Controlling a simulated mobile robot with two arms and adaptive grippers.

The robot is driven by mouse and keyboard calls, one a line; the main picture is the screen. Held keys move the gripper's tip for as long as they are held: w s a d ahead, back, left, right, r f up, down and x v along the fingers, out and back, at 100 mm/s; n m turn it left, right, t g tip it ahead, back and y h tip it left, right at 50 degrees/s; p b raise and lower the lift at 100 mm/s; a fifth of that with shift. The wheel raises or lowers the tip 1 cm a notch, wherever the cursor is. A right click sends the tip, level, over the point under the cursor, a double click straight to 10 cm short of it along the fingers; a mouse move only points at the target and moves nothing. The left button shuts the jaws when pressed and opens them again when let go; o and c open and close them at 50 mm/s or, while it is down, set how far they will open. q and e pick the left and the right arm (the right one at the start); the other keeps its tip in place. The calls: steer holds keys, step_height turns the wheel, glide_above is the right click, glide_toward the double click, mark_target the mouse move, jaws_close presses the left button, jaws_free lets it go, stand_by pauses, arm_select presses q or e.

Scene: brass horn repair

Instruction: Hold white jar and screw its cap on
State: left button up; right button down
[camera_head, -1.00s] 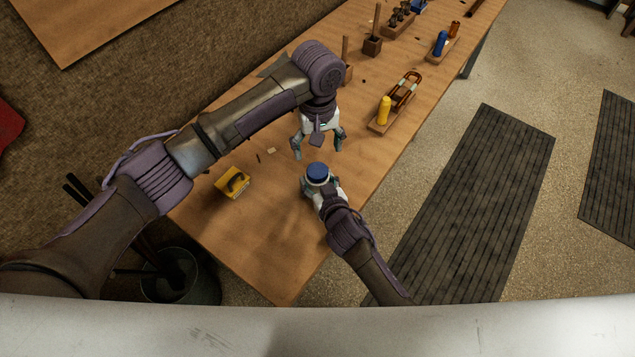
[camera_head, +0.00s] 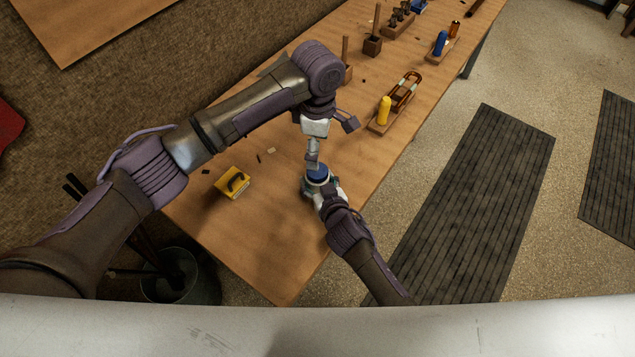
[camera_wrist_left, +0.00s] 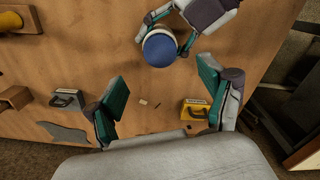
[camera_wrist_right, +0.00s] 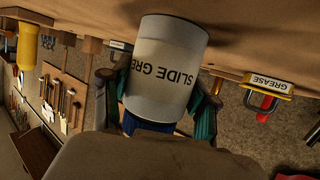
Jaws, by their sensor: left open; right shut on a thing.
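The white jar (camera_wrist_right: 165,70) carries a "SLIDE GRE…" label, upside down in the right wrist view. My right gripper (camera_head: 322,192) is shut around the jar and holds it over the wooden table's near end. The blue cap (camera_head: 318,172) sits on the jar's mouth; it also shows in the right wrist view (camera_wrist_right: 150,126). I cannot tell how tightly it sits. My left gripper (camera_head: 313,157) is above the cap, partly covering it in the head view. In the left wrist view its fingers (camera_wrist_left: 162,72) are spread and empty, with the cap (camera_wrist_left: 160,48) beyond the fingertips.
A yellow item with a dark handle (camera_head: 233,183) lies on the table (camera_head: 260,240) to the left. A yellow bottle (camera_head: 384,111) stands on a wooden tray toward the back right. A bucket (camera_head: 180,277) stands on the floor at lower left. The table's near end is mostly clear.

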mark_target(317, 182)
arm_select(q)
steer(key=shift+f, duration=0.15)
steer(key=shift+f, duration=3.9)
